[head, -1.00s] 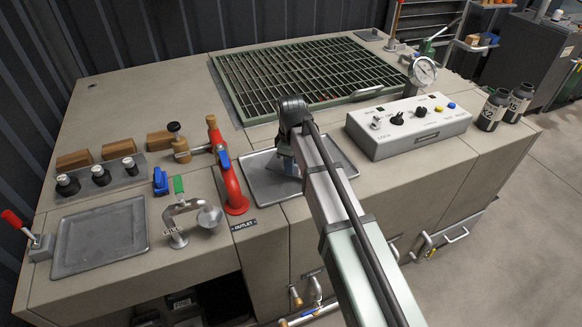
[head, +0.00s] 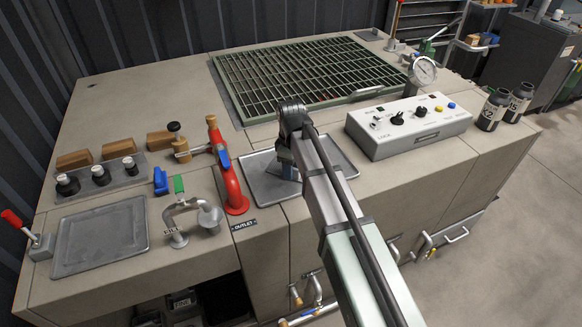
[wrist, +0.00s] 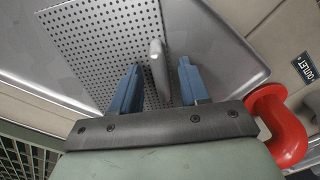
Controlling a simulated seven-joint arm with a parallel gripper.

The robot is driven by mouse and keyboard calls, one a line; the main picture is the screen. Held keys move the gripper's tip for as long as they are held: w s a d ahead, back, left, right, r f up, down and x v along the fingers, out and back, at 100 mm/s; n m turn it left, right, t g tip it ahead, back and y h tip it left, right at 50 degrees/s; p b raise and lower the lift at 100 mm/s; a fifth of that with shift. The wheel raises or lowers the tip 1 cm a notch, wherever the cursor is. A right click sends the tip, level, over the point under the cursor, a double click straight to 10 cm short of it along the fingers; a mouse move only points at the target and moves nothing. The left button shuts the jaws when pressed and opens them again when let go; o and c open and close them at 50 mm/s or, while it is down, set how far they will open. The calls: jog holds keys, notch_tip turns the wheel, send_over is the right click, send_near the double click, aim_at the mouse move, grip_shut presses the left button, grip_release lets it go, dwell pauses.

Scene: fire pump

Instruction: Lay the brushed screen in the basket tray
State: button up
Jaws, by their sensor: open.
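A perforated grey metal screen (wrist: 95,45) lies in a smooth grey tray (wrist: 215,35) in the wrist view. A pale rounded post or handle (wrist: 158,68) rises at the screen's right part. My gripper (wrist: 158,85) is open, its two blue fingers on either side of that handle with a gap at each side. In the head view my gripper (head: 287,172) points down over the middle grey tray (head: 256,183), and my arm hides most of the screen there. I cannot tell whether the fingertips touch the screen.
A red outlet pipe (head: 233,185) stands just left of the middle tray. An empty flat tray (head: 100,238) lies at the left. A green-framed grating (head: 300,78) is behind, a control box (head: 408,125) to the right. A clamp (head: 178,222) stands nearer the front.

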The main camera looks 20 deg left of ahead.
notch_tip(320, 180, up, 12)
dwell(0.6)
dwell(0.4)
